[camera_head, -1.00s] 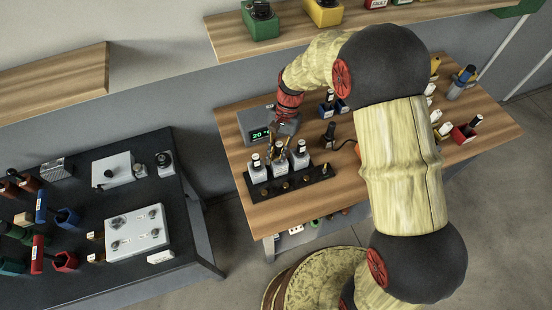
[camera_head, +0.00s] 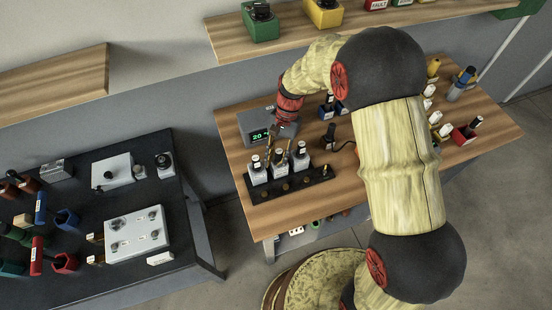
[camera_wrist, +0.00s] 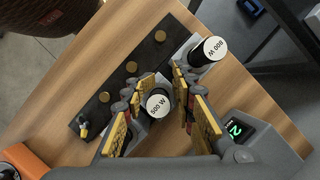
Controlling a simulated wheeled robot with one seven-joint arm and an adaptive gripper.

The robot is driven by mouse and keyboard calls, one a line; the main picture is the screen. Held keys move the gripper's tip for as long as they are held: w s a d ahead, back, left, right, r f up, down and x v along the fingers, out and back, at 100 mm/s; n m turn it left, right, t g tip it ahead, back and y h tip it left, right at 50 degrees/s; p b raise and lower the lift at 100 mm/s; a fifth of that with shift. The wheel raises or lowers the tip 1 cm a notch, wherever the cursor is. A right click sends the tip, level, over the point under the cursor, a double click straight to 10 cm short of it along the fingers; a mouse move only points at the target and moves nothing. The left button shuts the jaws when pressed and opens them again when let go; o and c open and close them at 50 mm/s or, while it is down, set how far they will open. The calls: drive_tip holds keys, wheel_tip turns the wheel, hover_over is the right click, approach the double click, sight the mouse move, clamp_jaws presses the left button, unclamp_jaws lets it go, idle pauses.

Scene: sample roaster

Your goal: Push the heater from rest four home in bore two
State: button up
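Three grey bore blocks stand in a row on a black rail (camera_head: 317,178), each with a dark, white-capped heater upright in it. The middle heater (camera_head: 278,154) shows its "500 W" cap (camera_wrist: 158,102) in the wrist view. In the head view my gripper (camera_head: 280,143) is just above the middle block.
A grey controller (camera_head: 258,134) with a green "20" display stands behind the blocks. Brass discs and a small peg lie along the rail's front. A red holder (camera_head: 463,135) is farther right.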

drive_tip(key=shift+o, duration=0.9)
drive_tip(key=shift+r, duration=0.3)
drive_tip(key=p+v, duration=0.1)
drive_tip(key=v, duration=1.2)
drive_tip(key=s+d+r+n+t+h, duration=0.1)
drive_tip(key=s+d+r+t, duration=0.15)
drive_tip(key=s+r, duration=0.35)
drive_tip(key=s+d+r+n+t, duration=0.2)
drive_tip(key=s+d+r, duration=0.15)
drive_tip(key=r, duration=0.45)
drive_tip(key=s+d+r+n+t, duration=0.1)
drive_tip(key=s+d+t, duration=0.1)
drive_tip(key=s, duration=0.4)
drive_tip(key=s+d+r+n+t+h, duration=0.1)
drive_tip(key=s+d+r+t, duration=0.1)
drive_tip(key=s, duration=0.5)
drive_tip(key=d+t, duration=0.1)
drive_tip(key=d, duration=0.1)
drive_tip(key=shift+s+d+r+n, duration=0.15)
drive_tip(key=shift+d+r+n, duration=0.1)
drive_tip(key=shift+d+n, duration=0.1)
